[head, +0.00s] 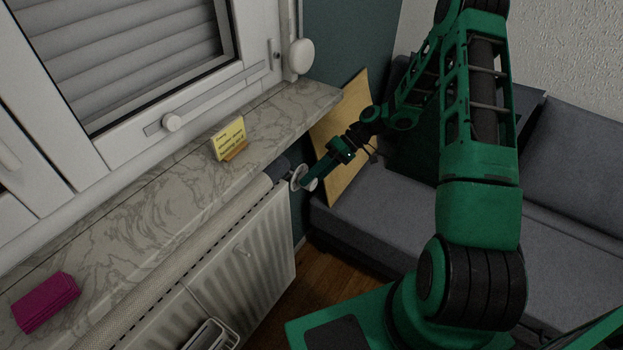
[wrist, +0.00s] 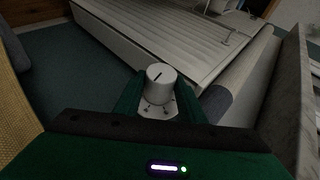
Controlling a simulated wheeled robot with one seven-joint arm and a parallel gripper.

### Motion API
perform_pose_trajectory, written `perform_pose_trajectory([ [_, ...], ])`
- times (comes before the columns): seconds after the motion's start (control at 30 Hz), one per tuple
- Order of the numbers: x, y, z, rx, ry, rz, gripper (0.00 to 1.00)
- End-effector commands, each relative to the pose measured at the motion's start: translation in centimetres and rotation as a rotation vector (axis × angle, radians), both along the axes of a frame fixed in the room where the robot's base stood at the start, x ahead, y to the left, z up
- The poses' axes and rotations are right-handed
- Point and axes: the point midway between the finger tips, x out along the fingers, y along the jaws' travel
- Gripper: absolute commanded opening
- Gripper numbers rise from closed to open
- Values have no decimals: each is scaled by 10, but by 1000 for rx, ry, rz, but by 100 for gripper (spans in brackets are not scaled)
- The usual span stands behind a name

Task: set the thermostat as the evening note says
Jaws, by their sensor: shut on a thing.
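The thermostat is a white knob with a dark pointer line at the end of the radiator. In the wrist view the knob (wrist: 161,84) stands between the two green fingers of my gripper (wrist: 160,100), which is shut on it. In the head view my gripper (head: 308,182) reaches the thermostat (head: 298,176) from the right; the fingers partly hide it. The pointer line slants up to the right in the wrist view. The yellow note (head: 229,138) stands in a small wooden holder on the marble sill; its writing is too small to read.
The marble windowsill (head: 130,205) runs above the white radiator (head: 240,255). A magenta box (head: 45,300) lies on the sill at the left. A wooden board (head: 345,150) leans behind my gripper, by the grey sofa (head: 400,235). Wooden floor (head: 300,290) shows below.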

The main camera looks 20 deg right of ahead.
Motion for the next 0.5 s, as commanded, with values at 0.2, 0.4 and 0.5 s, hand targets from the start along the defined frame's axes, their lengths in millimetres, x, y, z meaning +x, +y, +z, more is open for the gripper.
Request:
perform_pose_trajectory([
  [0.2, 2, -3, -1, -6, -1, -7, 55],
  [0.4, 1, -2, -1, -4, -1, -4, 55],
  [0.5, 2, -4, 1, -4, -2, -3, 55],
])
